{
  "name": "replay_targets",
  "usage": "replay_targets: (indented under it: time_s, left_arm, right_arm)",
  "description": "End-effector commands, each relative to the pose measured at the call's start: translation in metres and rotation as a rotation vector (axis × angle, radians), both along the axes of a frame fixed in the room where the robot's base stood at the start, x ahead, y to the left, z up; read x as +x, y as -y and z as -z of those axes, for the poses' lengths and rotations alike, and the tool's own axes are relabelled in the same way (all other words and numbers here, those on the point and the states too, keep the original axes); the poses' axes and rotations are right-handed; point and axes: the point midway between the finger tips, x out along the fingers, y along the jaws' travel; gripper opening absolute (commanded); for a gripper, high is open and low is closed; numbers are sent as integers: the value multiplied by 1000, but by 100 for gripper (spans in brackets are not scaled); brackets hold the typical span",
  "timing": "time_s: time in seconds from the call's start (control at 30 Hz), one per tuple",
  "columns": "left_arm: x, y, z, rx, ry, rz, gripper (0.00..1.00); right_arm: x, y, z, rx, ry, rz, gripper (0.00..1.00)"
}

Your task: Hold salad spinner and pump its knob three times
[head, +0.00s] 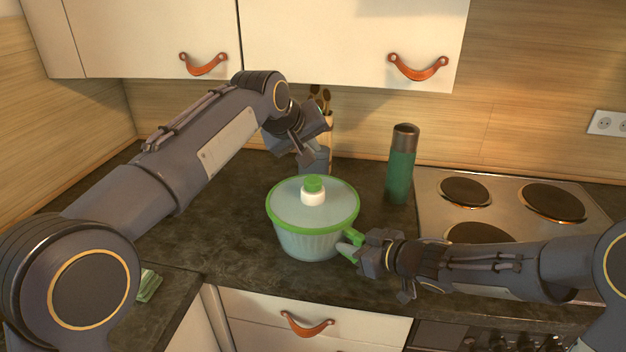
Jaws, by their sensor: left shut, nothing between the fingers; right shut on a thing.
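The salad spinner (305,238) stands upright on the dark counter, a clear bowl with a green rim. Its green-topped white knob (313,190) rises from the middle of the lid. My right gripper (352,248) is shut on the spinner's green handle (356,240) at the bowl's right side. My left gripper (307,158) is above and behind the knob, apart from it, shut and empty. Its fingertips are partly hard to make out against the things behind.
A green bottle with a dark cap (401,165) stands behind right of the spinner. The stove (510,204) is at the right. A utensil holder (327,125) stands behind my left gripper. Cabinets with leather pulls (418,68) hang above. A green striped cloth (148,285) lies front left.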

Motion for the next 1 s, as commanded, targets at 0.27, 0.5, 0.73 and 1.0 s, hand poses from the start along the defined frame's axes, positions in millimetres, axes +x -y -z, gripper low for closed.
replay_targets:
  time_s: [0.27, 0.5, 0.73, 1.0]
  left_arm:
    - [0, 0, -36, -2, 2, 0, 0]
    - [0, 0, -38, 0, 0, 0, 0]
    - [0, 0, -32, 0, 0, 0, 0]
    - [-1, -1, 2, 1, -3, -1, 0]
  right_arm:
    - [0, 0, 0, 1, 1, 0, 0]
    - [0, 0, 0, 1, 1, 0, 0]
    - [0, 0, 0, 1, 1, 0, 0]
    - [0, 0, 0, 1, 1, 0, 0]
